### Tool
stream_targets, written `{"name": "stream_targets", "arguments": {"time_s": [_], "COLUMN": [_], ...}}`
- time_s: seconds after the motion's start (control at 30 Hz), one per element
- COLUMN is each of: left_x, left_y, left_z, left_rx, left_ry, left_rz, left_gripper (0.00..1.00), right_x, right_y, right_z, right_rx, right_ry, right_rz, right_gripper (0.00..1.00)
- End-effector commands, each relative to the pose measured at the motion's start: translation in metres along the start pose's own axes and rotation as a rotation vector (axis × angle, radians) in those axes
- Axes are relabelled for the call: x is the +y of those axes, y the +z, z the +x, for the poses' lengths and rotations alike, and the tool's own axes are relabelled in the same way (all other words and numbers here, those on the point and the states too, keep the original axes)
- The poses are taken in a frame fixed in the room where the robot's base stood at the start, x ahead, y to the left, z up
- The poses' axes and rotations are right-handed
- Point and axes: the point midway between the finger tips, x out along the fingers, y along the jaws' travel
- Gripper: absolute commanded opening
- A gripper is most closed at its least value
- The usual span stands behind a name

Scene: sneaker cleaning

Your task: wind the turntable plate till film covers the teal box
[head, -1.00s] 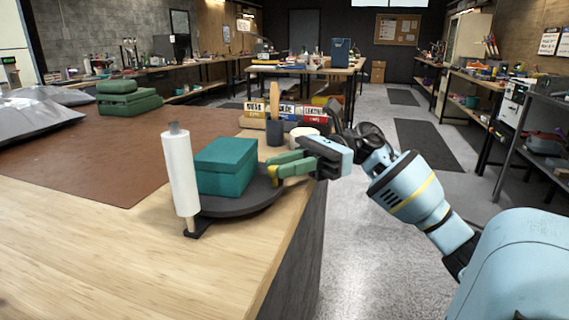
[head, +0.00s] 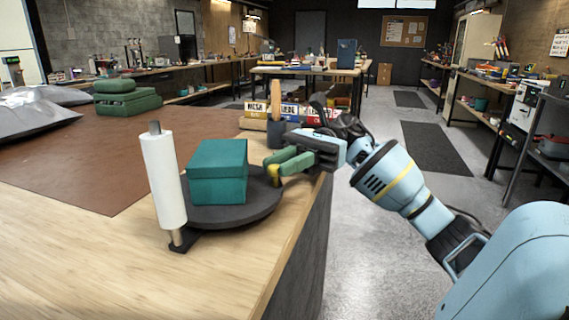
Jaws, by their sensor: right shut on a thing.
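The teal box (head: 217,172) sits on the dark round turntable plate (head: 238,214) at the front of the bench. A white film roll (head: 163,180) stands nearly upright on a post with a dark foot, just left of the box. No film can be made out on the visible faces of the box. My left gripper is not in view.
A dark cup with a wooden-handled tool (head: 275,134) and a row of labelled boxes (head: 297,112) stand behind the gripper. Green cases (head: 127,97) and grey wrapped shapes (head: 38,115) lie at the back left. The brown mat (head: 95,165) is clear.

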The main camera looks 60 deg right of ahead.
Motion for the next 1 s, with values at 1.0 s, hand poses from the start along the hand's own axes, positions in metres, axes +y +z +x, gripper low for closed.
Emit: {"name": "stream_targets", "arguments": {"time_s": [1.0], "left_x": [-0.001], "left_y": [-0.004], "left_z": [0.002], "left_rx": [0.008], "left_ry": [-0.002], "left_rz": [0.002], "left_gripper": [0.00], "right_x": [-0.001], "right_y": [0.000], "right_z": [-0.013], "right_rx": [0.000], "right_ry": [0.005], "right_rz": [0.000], "right_gripper": [0.30]}}
